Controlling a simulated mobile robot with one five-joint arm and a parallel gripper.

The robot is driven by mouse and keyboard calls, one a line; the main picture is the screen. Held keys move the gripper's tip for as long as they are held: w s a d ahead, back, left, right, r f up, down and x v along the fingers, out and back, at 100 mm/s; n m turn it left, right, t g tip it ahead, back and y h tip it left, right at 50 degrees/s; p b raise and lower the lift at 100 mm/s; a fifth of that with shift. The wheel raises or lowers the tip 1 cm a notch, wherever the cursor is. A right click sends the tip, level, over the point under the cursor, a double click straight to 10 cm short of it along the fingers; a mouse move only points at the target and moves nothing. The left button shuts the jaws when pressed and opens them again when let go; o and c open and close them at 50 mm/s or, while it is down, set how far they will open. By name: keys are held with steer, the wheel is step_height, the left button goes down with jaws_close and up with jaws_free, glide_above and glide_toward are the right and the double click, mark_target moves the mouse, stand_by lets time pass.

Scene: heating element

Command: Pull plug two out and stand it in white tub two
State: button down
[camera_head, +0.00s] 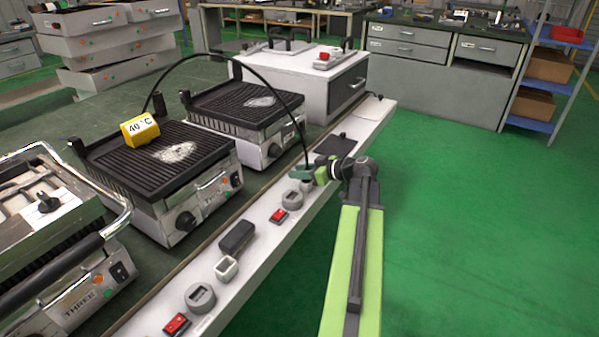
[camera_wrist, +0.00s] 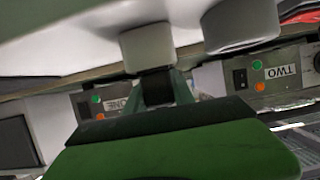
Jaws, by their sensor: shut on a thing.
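My gripper (camera_head: 306,172) is over the white ledge, shut on a dark plug (camera_wrist: 156,86). A black cable (camera_head: 262,76) arcs from behind the middle grill to my gripper. In the wrist view, which is upside down, a white tub (camera_wrist: 147,45) stands on the ledge directly below the plug. The plug's end meets the tub's mouth; I cannot tell how deep it sits. My green gripper body (camera_wrist: 170,150) hides much of the plug.
A red switch (camera_head: 279,215), a black block (camera_head: 237,237) and another white tub (camera_head: 226,268) stand along the ledge (camera_head: 255,250). A yellow 40 °C display (camera_head: 140,129) sits on the middle grill (camera_head: 165,165). The green floor (camera_head: 450,220) to the right is clear.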

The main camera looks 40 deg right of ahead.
steer(key=shift+f, duration=0.25)
steer(key=c, duration=1)
jaws_free()
steer(key=p+v, duration=0.6)
steer(key=v, duration=1.1)
steer(key=shift+s, duration=0.2)
steer(key=shift+f, duration=0.1)
